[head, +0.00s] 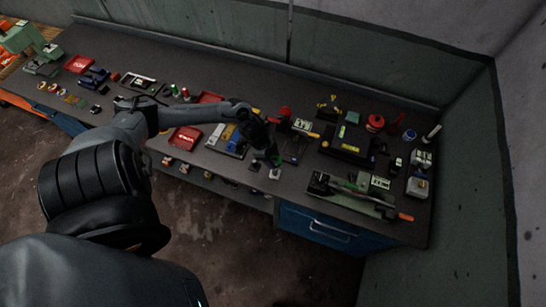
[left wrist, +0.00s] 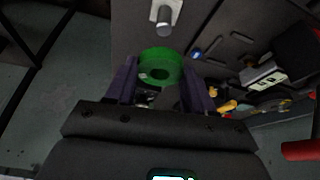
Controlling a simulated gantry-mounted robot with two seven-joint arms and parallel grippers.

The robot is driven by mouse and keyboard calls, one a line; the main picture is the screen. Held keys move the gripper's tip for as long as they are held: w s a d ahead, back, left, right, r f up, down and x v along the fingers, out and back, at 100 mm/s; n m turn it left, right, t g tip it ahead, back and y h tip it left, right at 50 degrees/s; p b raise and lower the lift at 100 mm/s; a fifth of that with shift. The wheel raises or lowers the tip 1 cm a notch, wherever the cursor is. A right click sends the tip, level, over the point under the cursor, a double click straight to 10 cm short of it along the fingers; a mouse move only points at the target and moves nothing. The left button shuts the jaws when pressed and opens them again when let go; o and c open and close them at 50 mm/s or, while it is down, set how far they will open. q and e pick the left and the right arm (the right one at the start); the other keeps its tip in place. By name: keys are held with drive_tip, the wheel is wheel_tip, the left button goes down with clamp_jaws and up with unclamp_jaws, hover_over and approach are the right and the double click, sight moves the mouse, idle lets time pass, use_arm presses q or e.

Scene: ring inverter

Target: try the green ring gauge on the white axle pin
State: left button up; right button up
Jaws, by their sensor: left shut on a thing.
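My left gripper (head: 270,157) hangs over the front part of the bench, right of the middle in the head view. In the left wrist view, its two dark purple fingers (left wrist: 160,85) are shut on the green ring gauge (left wrist: 160,58), whose hole shows dark. The white axle pin (left wrist: 163,22) stands on a pale square base near the top of the left wrist view, apart from the ring. In the head view the pin's base (head: 275,173) is a small pale spot just below the gripper. My right gripper is not in view.
The grey bench (head: 235,170) has a front edge close to the pin. A black tray (head: 345,150), a red pot (head: 375,122) and a clamp-like tool (head: 345,190) lie to the right. Red trays (head: 185,139) lie left.

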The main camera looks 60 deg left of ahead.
use_arm(q)
drive_tip(key=shift+r, duration=0.1)
drive_tip(key=shift+f+b, duration=1.45)
drive_tip(key=shift+f, duration=1.3)
drive_tip(key=shift+f+b, duration=0.35)
drive_tip(key=shift+f, duration=0.15)
drive_tip(key=shift+r, duration=0.15)
